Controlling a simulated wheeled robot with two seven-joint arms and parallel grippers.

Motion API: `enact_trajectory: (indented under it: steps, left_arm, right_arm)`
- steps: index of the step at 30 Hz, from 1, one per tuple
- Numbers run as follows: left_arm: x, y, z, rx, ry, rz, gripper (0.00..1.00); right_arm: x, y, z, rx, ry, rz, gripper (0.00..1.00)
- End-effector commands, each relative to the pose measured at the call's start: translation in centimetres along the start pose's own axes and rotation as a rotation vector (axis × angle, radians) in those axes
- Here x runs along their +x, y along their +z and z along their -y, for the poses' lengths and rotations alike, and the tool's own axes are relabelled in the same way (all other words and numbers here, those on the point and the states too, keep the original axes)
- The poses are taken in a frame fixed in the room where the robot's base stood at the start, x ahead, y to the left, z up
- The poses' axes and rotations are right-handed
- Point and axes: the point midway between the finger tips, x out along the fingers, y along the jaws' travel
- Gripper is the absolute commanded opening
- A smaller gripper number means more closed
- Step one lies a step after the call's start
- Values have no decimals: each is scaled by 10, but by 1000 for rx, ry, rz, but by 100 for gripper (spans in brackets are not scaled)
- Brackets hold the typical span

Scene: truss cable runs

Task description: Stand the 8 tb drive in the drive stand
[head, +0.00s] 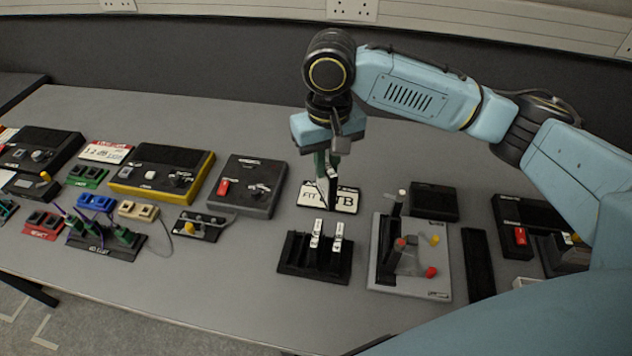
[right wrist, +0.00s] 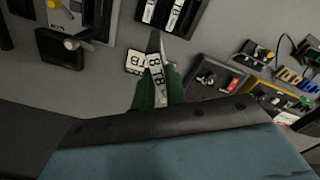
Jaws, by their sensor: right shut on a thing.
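My right gripper (head: 328,180) is shut on the 8 TB drive (right wrist: 157,72), a slim dark piece with a white "8 TB" label. In the head view the drive is mostly hidden between the fingers, which point down above the table. The black drive stand (head: 300,268) is on the table, nearer the front, below the gripper in the picture. Two drives with white labels (head: 317,235) (head: 338,238) stand upright in it. The held drive is apart from the stand. The stand also shows at the top of the right wrist view (right wrist: 196,16). My left gripper is out of view.
A white card (head: 345,201) with black lettering, partly hidden by the gripper, lies behind the stand. A grey panel with knobs (head: 436,285) is close on the stand's right. A dark grey box (head: 247,186) and a yellow-edged box (head: 160,172) are on the left.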

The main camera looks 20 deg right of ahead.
Motion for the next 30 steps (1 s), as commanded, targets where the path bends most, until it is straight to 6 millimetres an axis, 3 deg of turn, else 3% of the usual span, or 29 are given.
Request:
enact_trajectory:
  steps: [5, 12, 18, 24, 30]
  left_arm:
    - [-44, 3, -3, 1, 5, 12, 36]
    - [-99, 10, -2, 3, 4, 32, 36]
    - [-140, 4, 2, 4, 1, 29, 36]
    - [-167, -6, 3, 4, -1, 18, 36]
    - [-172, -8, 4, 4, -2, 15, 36]
  right_arm:
    - [0, -4, 19, 117, -11, 14, 0]
    - [18, -2, 43, 315, -12, 20, 0]
    - [33, 7, 62, 448, -5, 15, 0]
    - [46, 19, 76, 538, 1, 4, 0]
    - [54, 23, 80, 570, 2, -3, 0]
